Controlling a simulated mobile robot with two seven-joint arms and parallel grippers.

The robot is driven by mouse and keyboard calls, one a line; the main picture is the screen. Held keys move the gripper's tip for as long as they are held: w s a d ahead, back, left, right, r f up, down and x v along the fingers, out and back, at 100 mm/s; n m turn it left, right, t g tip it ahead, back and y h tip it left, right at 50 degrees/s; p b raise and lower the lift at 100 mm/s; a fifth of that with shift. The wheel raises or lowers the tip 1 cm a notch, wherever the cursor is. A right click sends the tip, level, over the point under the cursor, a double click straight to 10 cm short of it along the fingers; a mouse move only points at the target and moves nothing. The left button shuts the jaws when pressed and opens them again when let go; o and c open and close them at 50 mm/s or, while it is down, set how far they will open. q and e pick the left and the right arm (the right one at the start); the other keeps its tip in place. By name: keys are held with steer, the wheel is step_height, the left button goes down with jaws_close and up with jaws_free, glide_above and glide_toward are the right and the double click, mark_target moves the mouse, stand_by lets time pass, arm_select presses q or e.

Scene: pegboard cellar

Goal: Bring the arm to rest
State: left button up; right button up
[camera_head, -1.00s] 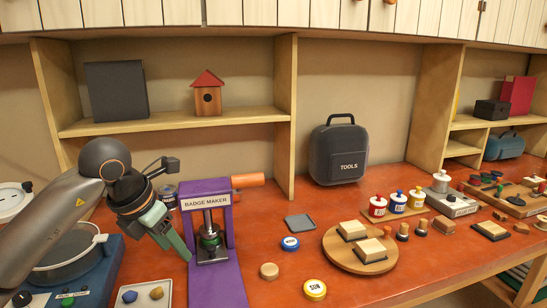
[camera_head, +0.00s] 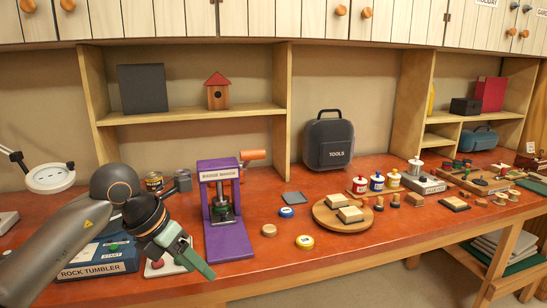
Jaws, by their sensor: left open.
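My left arm comes in from the lower left. Its gripper (camera_head: 200,264) is open and empty, with its green fingers pointing down and to the right. It is in front of the purple badge maker (camera_head: 226,241), to the left of its base, above the bench's front edge. My right gripper is not in view.
A magnifier lamp (camera_head: 50,178) stands at the left. Open floor lies in front at the right.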

arm_select(q)
steer(key=s+d+n+h+p, duration=0.1)
steer(key=s+d+n+h, duration=0.3)
steer(key=d+h, duration=0.4)
steer(key=s+d+n+h+p, duration=0.1)
steer(key=s+d+n+h, duration=0.2)
steer(key=d+h, duration=0.4)
steer(key=w+a+f+n+t+y, duration=0.1)
steer(key=a+f+n+t+y, duration=0.55)
steer(key=n, duration=0.55)
steer(key=w+a+f+n+t+y, duration=0.1)
steer(key=a+f+n+t+y, duration=0.55)
steer(key=n, duration=0.65)
steer(key=s+a+f+n+g+y, duration=0.2)
steer(key=s+f+n+g, duration=0.1)
steer(key=s+f, duration=0.5)
steer(key=s+a+f+n+g+y+p, duration=0.1)
steer(key=s+a+f+n+g+y, duration=0.1)
steer(key=s+f+n, duration=0.3)
steer(key=s+f+g, duration=0.1)
steer(key=s+f, duration=0.3)
steer(key=f, duration=0.4)
steer(key=shift+a+f+n+g, duration=0.15)
steer(key=shift+f+n+g, duration=0.15)
steer(key=shift+g, duration=0.1)
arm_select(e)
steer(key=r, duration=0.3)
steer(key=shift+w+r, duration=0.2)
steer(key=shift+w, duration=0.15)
